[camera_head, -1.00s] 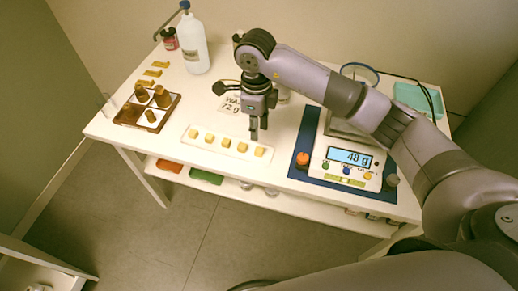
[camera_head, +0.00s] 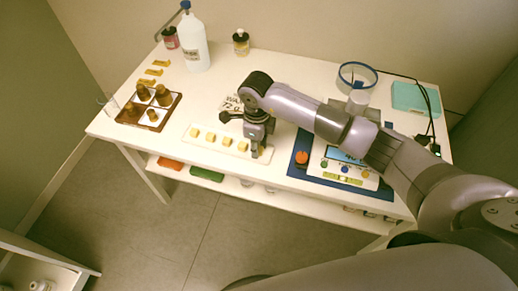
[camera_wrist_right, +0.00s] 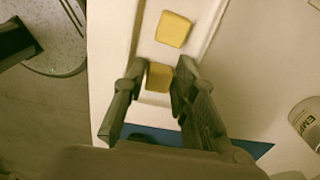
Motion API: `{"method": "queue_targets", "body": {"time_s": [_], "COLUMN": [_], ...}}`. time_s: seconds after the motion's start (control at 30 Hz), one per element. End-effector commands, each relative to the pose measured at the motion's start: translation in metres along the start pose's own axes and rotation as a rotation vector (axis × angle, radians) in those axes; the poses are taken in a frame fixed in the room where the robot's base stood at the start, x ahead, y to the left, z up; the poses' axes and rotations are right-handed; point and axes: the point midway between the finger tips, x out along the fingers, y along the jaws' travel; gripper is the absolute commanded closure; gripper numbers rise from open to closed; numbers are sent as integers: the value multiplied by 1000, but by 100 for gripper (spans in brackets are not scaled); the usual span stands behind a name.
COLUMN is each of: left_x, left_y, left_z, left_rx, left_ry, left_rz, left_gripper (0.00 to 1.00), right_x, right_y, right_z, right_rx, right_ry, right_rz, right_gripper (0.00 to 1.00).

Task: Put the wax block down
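Small yellow wax blocks stand in a row on a white strip (camera_head: 201,146) near the table's front edge; one is the leftmost block (camera_head: 194,132). My right gripper (camera_head: 257,155) is down at the right end of the row. In the right wrist view its fingers (camera_wrist_right: 159,80) are on both sides of a wax block (camera_wrist_right: 158,77), with no clear gap visible. The neighbouring block (camera_wrist_right: 173,29) stands free beyond it. In the head view the gripper mostly hides the end block. My left gripper is not in view.
A scale (camera_head: 345,172) on a blue mat (camera_head: 301,170) stands right of the gripper, its display partly covered by my arm. A tray of brown bottles (camera_head: 175,98) is at left. A white bottle (camera_head: 195,45) and a small jar (camera_head: 241,43) stand behind.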

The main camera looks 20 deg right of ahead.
Motion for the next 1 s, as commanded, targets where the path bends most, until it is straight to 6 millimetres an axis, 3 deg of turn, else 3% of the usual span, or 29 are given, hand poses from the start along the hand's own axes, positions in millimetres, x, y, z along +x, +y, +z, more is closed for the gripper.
{"method": "queue_targets", "body": {"time_s": [0.3,0.67,0.83,1.0], "left_x": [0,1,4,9], "left_y": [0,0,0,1], "left_z": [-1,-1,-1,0], "left_rx": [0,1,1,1], "left_ry": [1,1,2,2], "left_rz": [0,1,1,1], "left_gripper": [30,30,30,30], "right_x": [0,-10,-34,-78], "right_y": [0,-1,-1,-2], "right_z": [0,1,1,1], "right_rx": [0,0,-2,-1], "right_ry": [0,-3,-4,-6], "right_rz": [0,-2,-4,-7], "right_gripper": [93,93,93,93]}}
